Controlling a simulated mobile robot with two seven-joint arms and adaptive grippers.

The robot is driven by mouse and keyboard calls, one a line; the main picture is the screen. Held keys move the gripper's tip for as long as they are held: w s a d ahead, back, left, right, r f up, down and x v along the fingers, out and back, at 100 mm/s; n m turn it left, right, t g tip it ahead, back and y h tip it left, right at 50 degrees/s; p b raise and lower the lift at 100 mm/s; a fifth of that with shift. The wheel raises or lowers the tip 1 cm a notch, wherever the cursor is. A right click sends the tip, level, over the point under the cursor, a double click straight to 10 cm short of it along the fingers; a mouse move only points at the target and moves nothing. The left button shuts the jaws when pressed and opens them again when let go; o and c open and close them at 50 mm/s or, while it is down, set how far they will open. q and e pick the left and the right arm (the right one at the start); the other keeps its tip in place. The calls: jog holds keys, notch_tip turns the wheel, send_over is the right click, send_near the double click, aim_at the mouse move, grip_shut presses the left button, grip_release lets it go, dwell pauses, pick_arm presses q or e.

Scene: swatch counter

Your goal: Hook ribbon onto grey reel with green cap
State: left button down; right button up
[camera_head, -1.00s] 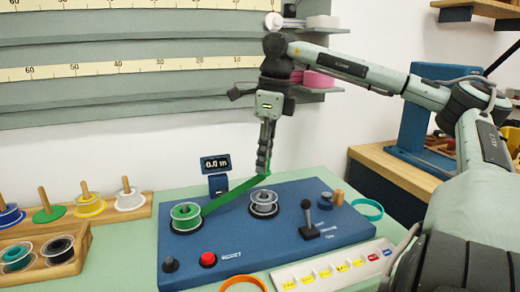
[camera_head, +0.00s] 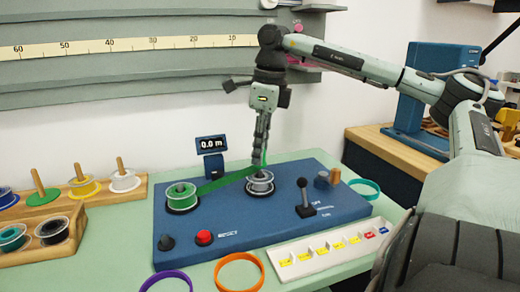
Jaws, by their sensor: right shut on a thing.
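A green ribbon (camera_head: 225,182) runs from the full green reel (camera_head: 181,196) at the left of the blue machine up to my right gripper. The grey reel (camera_head: 260,183) sits on the machine to the right of it; I cannot make out a green cap on it. My right gripper (camera_head: 260,160) points down and is shut on the ribbon's end, just above and behind the grey reel in the picture. I cannot tell whether the ribbon touches that reel. My left gripper is not in view.
The blue machine (camera_head: 320,208) carries a black lever (camera_head: 304,194), a red button (camera_head: 204,237) and a black knob (camera_head: 166,242). A display (camera_head: 212,145) reads 0.0 m. Spool racks (camera_head: 85,208) stand left. Orange (camera_head: 239,260) and purple (camera_head: 166,279) rings and a label tray (camera_head: 318,254) lie in front.

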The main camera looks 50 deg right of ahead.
jog(key=shift+f, duration=0.25)
dwell(0.4)
jog(key=shift+f+b, duration=0.95)
jog(key=shift+f, duration=0.05)
jog(key=o, duration=0.8)
jog(key=shift+o, duration=0.2)
notch_tip(320, 180, up, 5)
jog(key=p, duration=0.3)
jog(key=shift+r+p, duration=0.1)
jog(key=shift+p, duration=0.3)
jog(key=shift+r, duration=0.9)
